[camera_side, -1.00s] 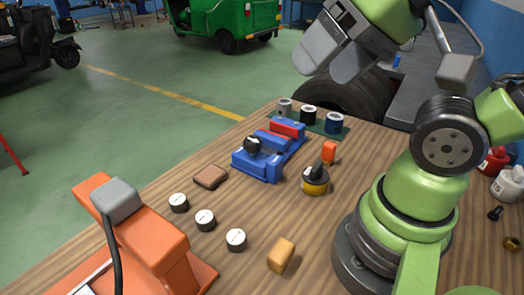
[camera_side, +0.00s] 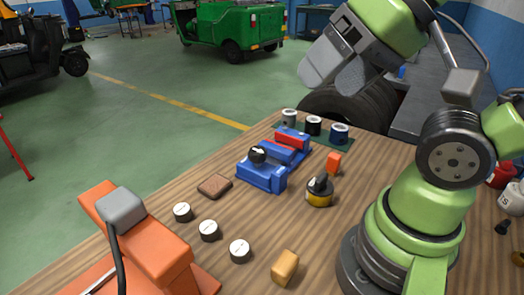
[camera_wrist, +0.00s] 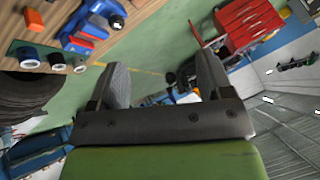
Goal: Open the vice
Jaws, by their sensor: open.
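The blue vice (camera_side: 261,177) stands on the wooden table in the side view, with a black round knob (camera_side: 257,154) at its near end. A red block (camera_side: 291,138) sits at its far end; I cannot tell whether the jaws touch it. The vice (camera_wrist: 83,38) also shows at the upper left of the wrist view. My gripper (camera_side: 332,75) is open and empty, raised in the air well above the far end of the table, apart from the vice. Its two fingers (camera_wrist: 164,80) stand wide apart in the wrist view.
A yellow-and-black knob (camera_side: 319,192) and an orange block (camera_side: 334,162) stand right of the vice. Several cups stand on a green mat (camera_side: 325,137) behind it. A brown block (camera_side: 214,186) lies to its left. An orange machine (camera_side: 150,235) fills the near left corner.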

